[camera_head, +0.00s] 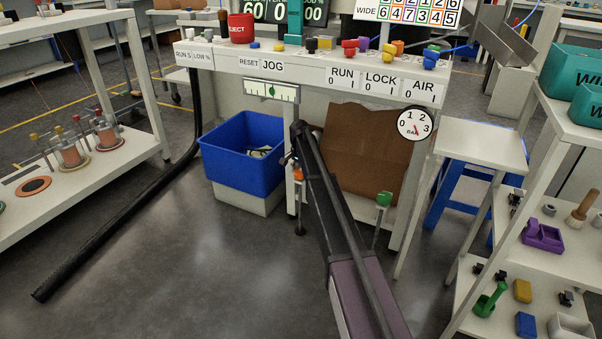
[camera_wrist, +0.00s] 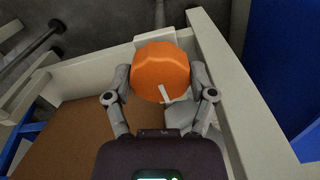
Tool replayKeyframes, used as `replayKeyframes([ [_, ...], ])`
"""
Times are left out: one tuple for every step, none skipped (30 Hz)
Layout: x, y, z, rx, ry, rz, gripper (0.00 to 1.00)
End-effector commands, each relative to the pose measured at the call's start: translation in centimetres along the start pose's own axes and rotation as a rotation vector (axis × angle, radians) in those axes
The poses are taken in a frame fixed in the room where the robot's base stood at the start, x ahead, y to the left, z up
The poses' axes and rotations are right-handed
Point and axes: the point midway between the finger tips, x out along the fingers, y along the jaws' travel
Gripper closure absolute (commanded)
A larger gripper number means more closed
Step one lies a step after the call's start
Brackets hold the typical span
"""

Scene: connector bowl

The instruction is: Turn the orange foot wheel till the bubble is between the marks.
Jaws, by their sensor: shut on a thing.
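The orange foot wheel (camera_head: 298,175) sits low at the front left leg of the white machine, partly hidden by my arm in the head view. In the wrist view the wheel (camera_wrist: 160,66) fills the space between the fingers of my gripper (camera_wrist: 159,82), which is shut on its two sides. A pale stripe (camera_wrist: 165,93) shows on the wheel's near face. The level gauge (camera_head: 257,92) is on the machine front, above the wheel. Its dark green bubble (camera_head: 271,91) appears near the middle of the scale. The marks are too small to tell whether it lies between them.
A blue bin (camera_head: 240,140) stands just left of the wheel. A green foot wheel (camera_head: 384,198) is to the right, past my arm. A brown panel (camera_head: 362,150) is behind my arm. A white-topped stool (camera_head: 480,143) stands at right.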

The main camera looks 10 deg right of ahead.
Motion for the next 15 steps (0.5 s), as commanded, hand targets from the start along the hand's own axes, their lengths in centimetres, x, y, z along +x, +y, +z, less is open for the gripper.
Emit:
replayKeyframes([
  [0.01,0.17,0.00,0.046,-0.001,0.002,0.76],
  [0.01,0.18,-0.01,0.074,-0.001,0.003,0.76],
  [0.01,0.19,-0.02,0.112,0.000,0.003,0.76],
  [0.01,0.20,-0.02,0.140,0.000,0.003,0.76],
  [0.01,0.21,-0.03,0.167,0.000,0.003,0.76],
  [0.01,0.23,-0.03,0.202,0.000,0.003,0.76],
  [0.01,0.24,-0.04,0.229,0.000,0.003,0.76],
  [0.01,0.25,-0.04,0.254,0.000,0.004,0.76],
  [0.01,0.26,-0.05,0.285,0.000,0.004,0.76],
  [0.01,0.28,-0.05,0.307,0.000,0.004,0.76],
  [0.01,0.29,-0.05,0.328,0.000,0.004,0.76],
  [0.01,0.31,-0.06,0.355,0.001,0.004,0.76],
  [0.01,0.32,-0.07,0.374,0.001,0.004,0.76],
  [0.01,0.33,-0.07,0.390,0.001,0.005,0.76],
  [0.01,0.35,-0.07,0.412,0.001,0.005,0.76],
])
